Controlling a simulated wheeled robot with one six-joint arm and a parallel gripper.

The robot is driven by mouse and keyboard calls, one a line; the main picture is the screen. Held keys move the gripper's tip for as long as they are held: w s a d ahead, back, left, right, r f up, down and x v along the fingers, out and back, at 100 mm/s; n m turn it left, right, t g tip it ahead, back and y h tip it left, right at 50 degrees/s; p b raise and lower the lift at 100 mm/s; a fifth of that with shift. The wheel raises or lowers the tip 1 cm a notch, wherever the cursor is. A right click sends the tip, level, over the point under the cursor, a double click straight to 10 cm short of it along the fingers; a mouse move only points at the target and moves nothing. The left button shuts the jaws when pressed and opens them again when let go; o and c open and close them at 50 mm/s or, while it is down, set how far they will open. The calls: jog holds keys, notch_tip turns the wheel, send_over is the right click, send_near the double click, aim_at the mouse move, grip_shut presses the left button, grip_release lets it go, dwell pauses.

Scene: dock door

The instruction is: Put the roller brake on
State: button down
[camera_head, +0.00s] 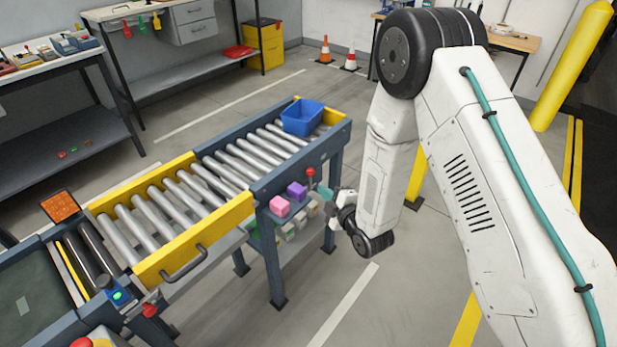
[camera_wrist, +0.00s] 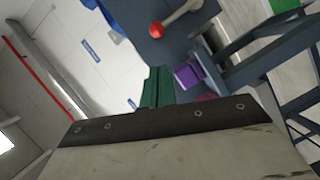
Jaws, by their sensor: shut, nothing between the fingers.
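A lever with a red ball knob (camera_head: 310,173) stands on the near side of the roller conveyor, near its far right end; I take it as the roller brake. In the wrist view the red knob (camera_wrist: 156,30) is at the top, on a pale rod running up to the right. My gripper (camera_head: 327,194) is just right of and below the lever in the head view, apart from it as far as I can tell. Its green fingers (camera_wrist: 157,86) are together and empty in the wrist view, pointing toward the knob with a gap between.
A blue bin (camera_head: 302,117) sits on the rollers near the far end. A second red-knobbed part (camera_head: 150,310) is at the near left. Floor on the right is clear.

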jog(key=shift+w, duration=0.1)
send_over(310, 181)
jog(key=s, duration=0.3)
jog(key=shift+s+a+f, duration=0.2)
jog(key=shift+a+f, duration=0.05)
jog(key=shift+f, duration=0.45)
jog(key=shift+a, duration=0.1)
